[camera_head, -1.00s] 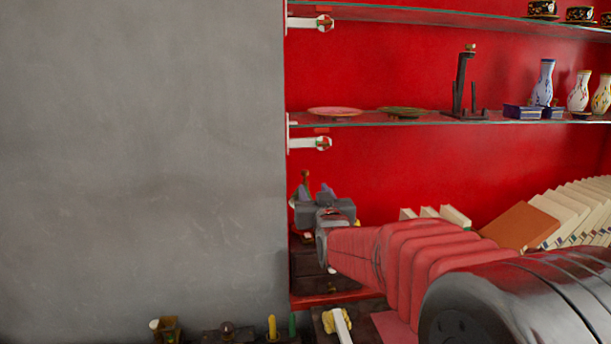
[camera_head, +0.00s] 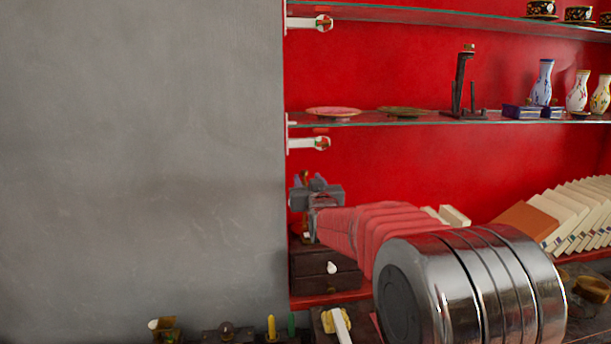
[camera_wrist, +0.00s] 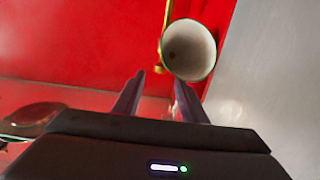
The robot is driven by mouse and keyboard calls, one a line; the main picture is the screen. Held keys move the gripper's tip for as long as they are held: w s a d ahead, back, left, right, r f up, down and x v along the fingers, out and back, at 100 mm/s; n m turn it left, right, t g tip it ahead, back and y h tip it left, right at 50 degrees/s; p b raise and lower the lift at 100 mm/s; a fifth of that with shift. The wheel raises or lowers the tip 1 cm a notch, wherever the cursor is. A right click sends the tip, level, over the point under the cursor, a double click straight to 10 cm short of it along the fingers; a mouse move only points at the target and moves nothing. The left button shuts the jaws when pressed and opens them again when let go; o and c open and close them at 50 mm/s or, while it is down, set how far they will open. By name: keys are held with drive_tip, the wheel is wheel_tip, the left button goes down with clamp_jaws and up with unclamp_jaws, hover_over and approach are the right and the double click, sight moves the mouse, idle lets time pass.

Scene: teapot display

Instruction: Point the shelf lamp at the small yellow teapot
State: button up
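The lamp's cream, round shade (camera_wrist: 190,50) opens toward the wrist camera, with a thin brass stem (camera_wrist: 165,35) beside it. In the head view a bit of brass stem (camera_head: 304,176) shows behind my gripper (camera_head: 309,182); the shade is hidden there. My gripper is open, and in the wrist view its two dark fingers (camera_wrist: 160,88) stand apart just below the shade and the stem's lower end. I cannot tell whether they touch the lamp. I cannot make out the small yellow teapot in either view.
A dark drawer box (camera_head: 312,262) stands under my gripper. The glass shelf (camera_head: 380,121) above holds plates, a dark stand (camera_head: 463,85) and vases. Leaning books (camera_head: 570,215) fill the right. A grey wall (camera_head: 140,150) bounds the left. A small yellow object (camera_head: 330,320) sits low in front.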

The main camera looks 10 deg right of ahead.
sight(305, 173)
drive_tip(key=shift+w, duration=2.85)
drive_tip(key=shift+c, duration=0.3)
clamp_jaws()
drive_tip(key=shift+d, duration=0.2)
drive_tip(key=shift+a, duration=0.15)
